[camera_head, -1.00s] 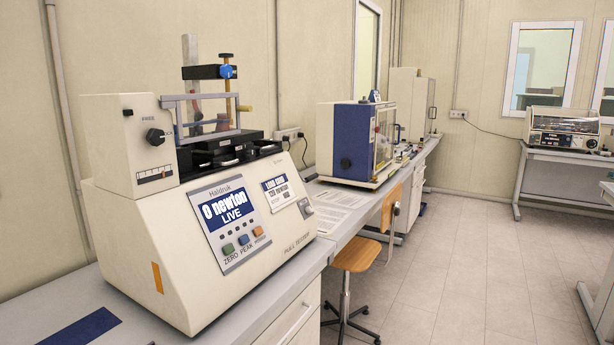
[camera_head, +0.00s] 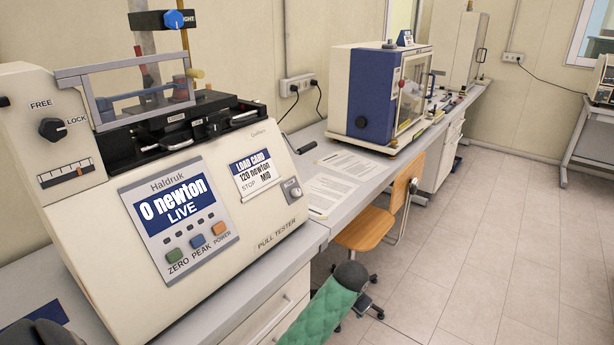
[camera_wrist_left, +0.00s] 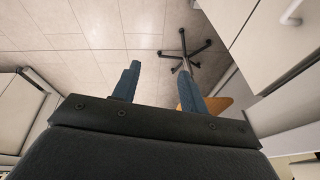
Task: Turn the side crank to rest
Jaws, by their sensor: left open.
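The pull tester (camera_head: 190,200) stands on the bench at the left of the head view. Its screen reads 0 newton LIVE. A dark FREE/LOCK knob (camera_head: 53,129) is on the tester's left block. In the left wrist view my left gripper (camera_wrist_left: 157,82) is open and empty, its two blue fingers apart above the floor. It touches nothing visible. My right gripper is not in view.
A blue and cream cabinet machine (camera_head: 375,95) stands farther along the bench, with paper sheets (camera_head: 335,180) before it. A wooden chair (camera_head: 370,228) stands at the bench edge; its wheeled base (camera_wrist_left: 187,50) shows below my left gripper. The floor (camera_head: 500,240) to the right is clear.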

